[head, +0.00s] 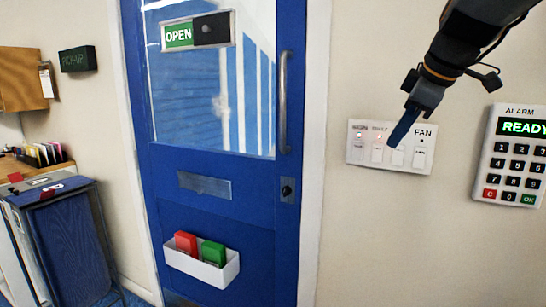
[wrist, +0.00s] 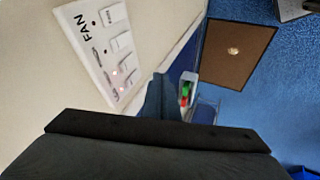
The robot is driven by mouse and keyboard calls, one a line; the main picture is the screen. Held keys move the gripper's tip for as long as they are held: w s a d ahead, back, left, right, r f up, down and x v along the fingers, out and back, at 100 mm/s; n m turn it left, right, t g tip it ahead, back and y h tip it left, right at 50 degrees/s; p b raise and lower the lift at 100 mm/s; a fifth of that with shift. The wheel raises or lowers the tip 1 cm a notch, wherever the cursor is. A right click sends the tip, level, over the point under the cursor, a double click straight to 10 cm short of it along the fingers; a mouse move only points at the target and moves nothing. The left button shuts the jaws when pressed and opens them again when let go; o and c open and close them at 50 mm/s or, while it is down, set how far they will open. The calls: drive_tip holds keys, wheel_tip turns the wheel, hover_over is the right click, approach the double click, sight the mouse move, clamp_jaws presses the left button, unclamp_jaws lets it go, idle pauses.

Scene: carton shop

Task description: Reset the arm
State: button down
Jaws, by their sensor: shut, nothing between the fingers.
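My gripper (head: 396,138) hangs from the upper right in the head view, its shut fingers pointing down and left in front of the white switch panel (head: 376,167). It covers part of the panel's middle. I cannot tell whether the fingertips touch the panel. In the wrist view the closed dark fingers (wrist: 161,92) point away from the camera with nothing between them. The panel (wrist: 97,48) lies to their upper left there, with its FAN label and lit indicator lights showing.
An alarm keypad (head: 512,171) reading READY is on the wall at right. The blue door (head: 235,170) at left carries an OPEN sign (head: 198,31), a handle (head: 283,100) and a white bin (head: 200,269) with a red and a green block. A blue cart (head: 65,240) stands far left.

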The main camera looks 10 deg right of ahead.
drive_tip(key=s+a+f+m+g, duration=0.15)
drive_tip(key=a+f, duration=0.25)
drive_tip(key=f, duration=0.5)
drive_tip(key=s+a+f+m+g, duration=0.1)
drive_tip(key=a+f+m+g, duration=0.2)
drive_tip(key=f, duration=0.6)
drive_tip(key=s+a+f+m, duration=0.1)
drive_tip(key=s+a+f, duration=0.1)
drive_tip(key=s+f, duration=0.2)
drive_tip(key=s+a+f+m+g, duration=0.1)
drive_tip(key=s+a+f+m, duration=0.1)
drive_tip(key=f, duration=0.5)
drive_tip(key=s+a+f+m+g, duration=0.1)
drive_tip(key=s+a+f+m, duration=0.1)
drive_tip(key=s+a+f, duration=0.2)
drive_tip(key=shift+s+a+f+h, duration=0.25)
drive_tip(key=shift+s+f+h, duration=0.05)
drive_tip(key=shift+s+f, duration=0.6)
drive_tip(key=shift+r, duration=0.1)
